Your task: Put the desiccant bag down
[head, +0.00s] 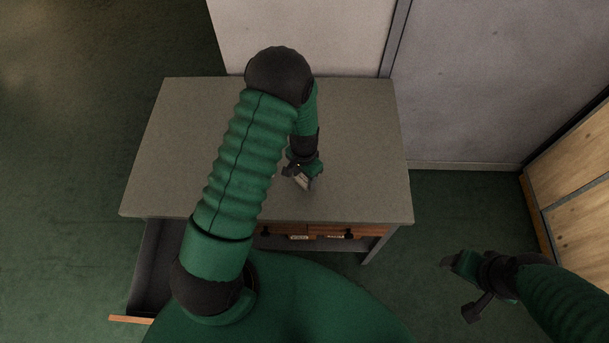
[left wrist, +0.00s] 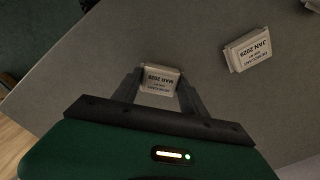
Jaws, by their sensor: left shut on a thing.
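A small pale desiccant bag (left wrist: 160,78) with a printed label, seemingly "MAR 2029", sits between the fingers of my left gripper (left wrist: 158,88) in the left wrist view. In the head view my left gripper (head: 303,178) is shut on this bag (head: 304,184), low over the right middle of the grey table (head: 365,120). I cannot tell whether the bag touches the tabletop. A second bag (left wrist: 248,50), marked "JAN 2029", lies apart on the table. My right gripper (head: 462,287) is open and empty, off the table at lower right.
A drawer (head: 155,270) stands open below the table's left front. Closed wooden drawers (head: 345,231) with labels are at the right front. A wall (head: 300,35) stands behind the table, and a wooden cabinet (head: 575,200) at right. The tabletop's right side is clear.

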